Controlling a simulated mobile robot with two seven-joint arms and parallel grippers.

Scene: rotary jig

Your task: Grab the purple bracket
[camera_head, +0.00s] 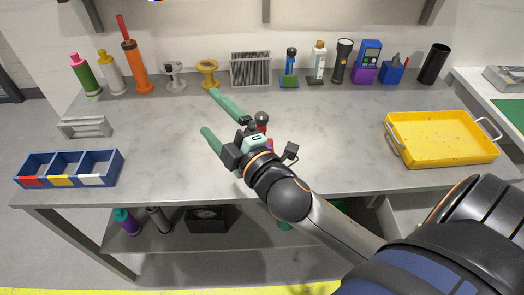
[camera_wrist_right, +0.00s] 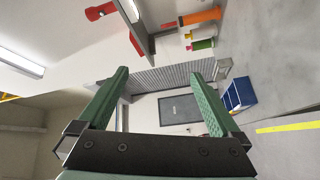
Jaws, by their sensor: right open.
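My right gripper (camera_head: 207,110) reaches in over the middle of the grey workbench with its two green fingers spread and nothing between them. The fingers point to the back left. A small red and purple patch (camera_head: 269,145) shows just behind my right wrist, which hides most of it; I cannot tell whether this is the purple bracket. No other purple bracket is clear in the head view. In the right wrist view the open fingers (camera_wrist_right: 158,75) are empty, and no purple bracket shows. My left gripper is out of view.
A yellow tray (camera_head: 440,158) sits at the right of the workbench (camera_head: 330,140). A blue three-part bin (camera_head: 118,172) and grey rack (camera_head: 84,133) are at the left. Bottles, a grey speaker-like box (camera_head: 250,69) and tools line the back. The bench between is mostly clear.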

